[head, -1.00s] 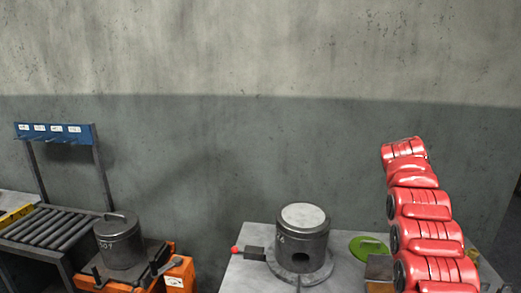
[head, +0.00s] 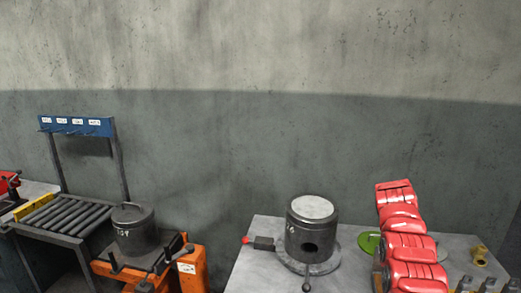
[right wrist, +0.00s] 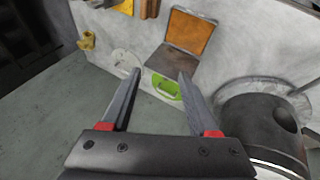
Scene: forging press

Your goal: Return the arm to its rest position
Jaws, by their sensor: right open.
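My right arm (head: 408,240), with red rounded links, rises from the lower right of the head view in front of the grey bench (head: 255,262). Its gripper is not visible there. In the right wrist view my right gripper (right wrist: 159,76) is open, with two grey fingers apart and nothing between them. Beyond the fingertips lie a green lid (right wrist: 166,86) and an open case (right wrist: 188,38) with an orange lining. My left arm and gripper are not in view.
A dark cylinder (head: 312,232) stands on the bench, also close at the right of the wrist view (right wrist: 262,125). A brass fitting (head: 480,256) sits at the right. On the left are a roller table (head: 62,215), a blue tag rack (head: 76,126) and a lidded pot (head: 134,232) on an orange cart (head: 190,262).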

